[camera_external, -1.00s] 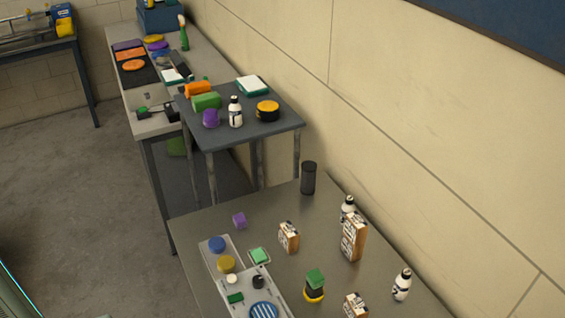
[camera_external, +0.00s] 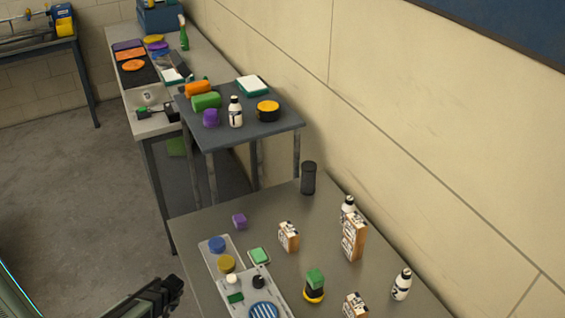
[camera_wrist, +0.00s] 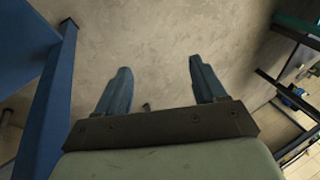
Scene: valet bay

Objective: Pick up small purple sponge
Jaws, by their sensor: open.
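A small purple block, which looks like the small purple sponge (camera_external: 240,221), sits on the near grey table, just beyond the tray. My gripper (camera_external: 172,284) shows at the bottom of the external view, left of the near table's edge and apart from the sponge. In the wrist view my gripper (camera_wrist: 158,80) has its two fingers spread, with nothing between them but bare floor below. The sponge is not in the wrist view. Another purple item (camera_external: 210,118) stands on the dark middle table.
A grey tray (camera_external: 213,262) holds round pads and small parts. A green sponge (camera_external: 259,256), boxes (camera_external: 289,237), bottles (camera_external: 401,284) and a black cylinder (camera_external: 308,178) stand on the near table (camera_external: 200,217). Space left of the purple sponge is clear. A wall runs along the right.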

